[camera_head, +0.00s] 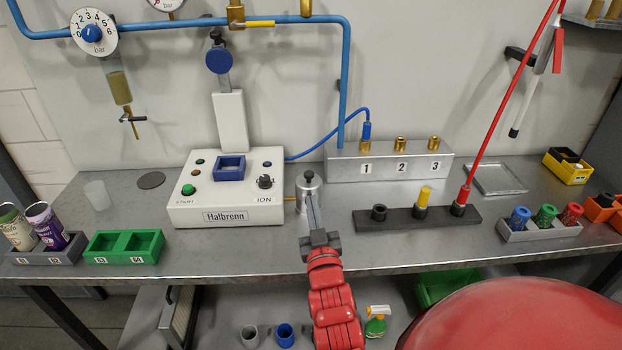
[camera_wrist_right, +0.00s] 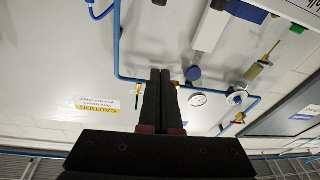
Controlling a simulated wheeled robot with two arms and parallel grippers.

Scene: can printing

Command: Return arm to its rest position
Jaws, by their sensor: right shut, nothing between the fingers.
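My right gripper (camera_head: 313,208) reaches in from the bottom middle on a red arm, over the front part of the metal bench (camera_head: 270,252). Its fingers are shut and empty, and they overlap a small silver cylinder (camera_head: 307,186) behind them. I cannot tell whether they touch it. In the right wrist view the two dark fingers (camera_wrist_right: 160,82) lie together, with the wall and pipes beyond, seen turned over. My left gripper is not in view.
The white Halbrenn machine (camera_head: 225,192) stands left of the gripper. A black rack (camera_head: 395,219) with colored plugs and a numbered metal block (camera_head: 388,165) stand to the right. Cans stand in a grey holder (camera_head: 45,254) at far left, beside a green tray (camera_head: 124,247).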

